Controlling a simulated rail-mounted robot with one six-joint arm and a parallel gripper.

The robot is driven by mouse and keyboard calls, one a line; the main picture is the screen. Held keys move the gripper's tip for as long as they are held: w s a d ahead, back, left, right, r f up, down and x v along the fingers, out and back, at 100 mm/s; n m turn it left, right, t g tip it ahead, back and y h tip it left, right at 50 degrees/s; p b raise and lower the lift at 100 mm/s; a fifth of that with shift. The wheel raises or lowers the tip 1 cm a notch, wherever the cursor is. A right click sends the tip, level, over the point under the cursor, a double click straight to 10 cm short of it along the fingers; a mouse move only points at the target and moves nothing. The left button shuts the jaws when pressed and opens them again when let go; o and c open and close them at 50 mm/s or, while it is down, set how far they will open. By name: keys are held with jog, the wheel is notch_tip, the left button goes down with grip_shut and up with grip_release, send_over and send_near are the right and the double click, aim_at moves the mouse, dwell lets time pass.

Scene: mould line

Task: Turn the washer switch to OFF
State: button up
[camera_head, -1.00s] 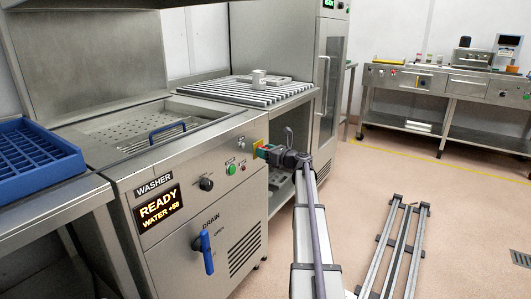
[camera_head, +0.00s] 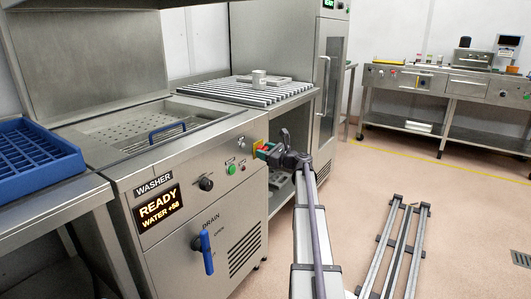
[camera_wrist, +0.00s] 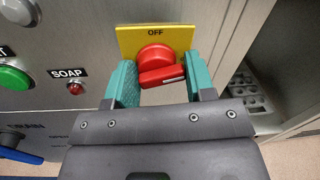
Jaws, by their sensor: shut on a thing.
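The washer switch (camera_wrist: 157,57) is a red rotary knob on a yellow plate (camera_wrist: 128,40) with OFF printed at its top. Its red handle lies nearly level across the knob, and a white mark on it points right, not up to OFF. My gripper (camera_wrist: 161,80) has teal fingers on the left and right ends of the handle and is shut on it. In the head view my gripper (camera_head: 264,151) is at the right end of the washer front (camera_head: 165,228), and its fingers hide most of the switch.
A green button (camera_wrist: 13,78) and the small red SOAP button (camera_wrist: 75,88) are left of the switch. The blue drain handle (camera_head: 206,252) is lower on the front. The washer display (camera_head: 158,207) reads READY.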

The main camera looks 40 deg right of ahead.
jog(key=shift+o, duration=0.2)
jog(key=shift+a+n, duration=0.45)
jog(key=shift+n, duration=0.65)
jog(key=shift+o, duration=0.2)
jog(key=shift+n, duration=1)
jog(key=shift+o, duration=0.2)
jog(key=n, duration=0.3)
jog(key=shift+s+a+n+y+b, duration=0.1)
jog(key=shift+n+y+b, duration=0.2)
jog(key=shift+n+b, duration=0.1)
jog(key=n, duration=0.3)
jog(key=shift+n, duration=0.3)
jog(key=shift+c, duration=0.3)
jog(key=shift+n, duration=1.3)
jog(key=shift+n+y, duration=0.3)
jog(key=o, duration=0.7)
jog(key=shift+f, duration=0.15)
jog(key=b+v, duration=0.1)
jog(key=v, duration=1)
